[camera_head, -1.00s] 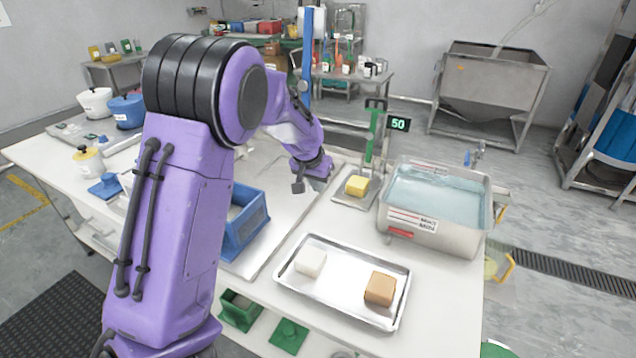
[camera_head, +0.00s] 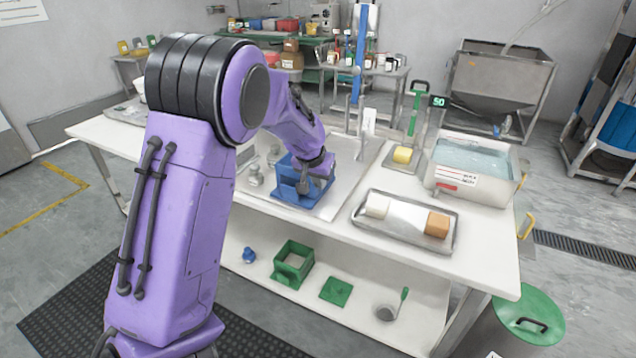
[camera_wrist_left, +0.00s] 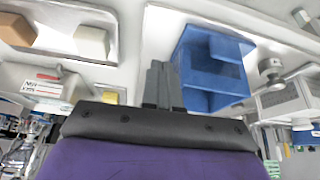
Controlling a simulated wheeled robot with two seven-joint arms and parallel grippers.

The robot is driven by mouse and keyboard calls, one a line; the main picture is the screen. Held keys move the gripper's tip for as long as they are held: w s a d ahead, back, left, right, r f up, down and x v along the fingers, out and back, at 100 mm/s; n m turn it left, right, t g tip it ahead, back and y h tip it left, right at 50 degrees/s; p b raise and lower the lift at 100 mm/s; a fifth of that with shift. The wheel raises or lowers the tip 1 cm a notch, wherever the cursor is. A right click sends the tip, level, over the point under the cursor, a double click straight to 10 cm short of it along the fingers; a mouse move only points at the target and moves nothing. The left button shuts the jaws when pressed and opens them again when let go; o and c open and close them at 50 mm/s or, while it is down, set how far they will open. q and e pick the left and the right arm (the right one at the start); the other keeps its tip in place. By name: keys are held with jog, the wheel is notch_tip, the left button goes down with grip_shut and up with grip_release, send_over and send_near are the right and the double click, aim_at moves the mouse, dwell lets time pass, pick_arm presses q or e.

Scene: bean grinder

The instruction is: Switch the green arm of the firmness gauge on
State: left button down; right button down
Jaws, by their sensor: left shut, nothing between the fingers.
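The firmness gauge has an upright green arm (camera_head: 415,112) with a dark handle on top. Its small dark display (camera_head: 438,101) reads 50. A yellow block (camera_head: 402,155) sits on the gauge's base plate (camera_head: 393,166) at the back of the table. My left gripper (camera_head: 304,187) is shut and empty, pointing down by the blue bin (camera_head: 285,190), left of and nearer than the gauge. In the left wrist view its fingers (camera_wrist_left: 163,84) are together, beside the blue bin (camera_wrist_left: 213,60). I cannot tell if they touch the bin. My right gripper is not in view.
A metal tray (camera_head: 380,225) with a white and a brown block lies in front. A tall blue post (camera_head: 360,55) rises behind the bin.

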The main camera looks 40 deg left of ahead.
pick_arm(q)
jog(key=s+d+f+n+t+y, duration=0.15)
jog(key=s+d+f, duration=0.35)
jog(key=f, duration=0.5)
jog(key=s+d+f+n+t+y, duration=0.1)
jog(key=s+d+f+n+y, duration=0.2)
jog(key=f, duration=0.7)
jog(key=s+d+f+g+h, duration=0.1)
jog(key=s+d+f, duration=0.2)
jog(key=s, duration=0.5)
jog(key=s+d+f+m+g+h, duration=0.1)
jog(key=s+d+f, duration=0.2)
jog(key=s, duration=0.5)
jog(key=s+d+f+g+h, duration=0.1)
jog(key=s+d+f, duration=0.3)
jog(key=s, duration=0.5)
jog(key=shift+f+m+g, duration=0.35)
jog(key=shift+f+g, duration=0.1)
jog(key=shift+f, duration=0.25)
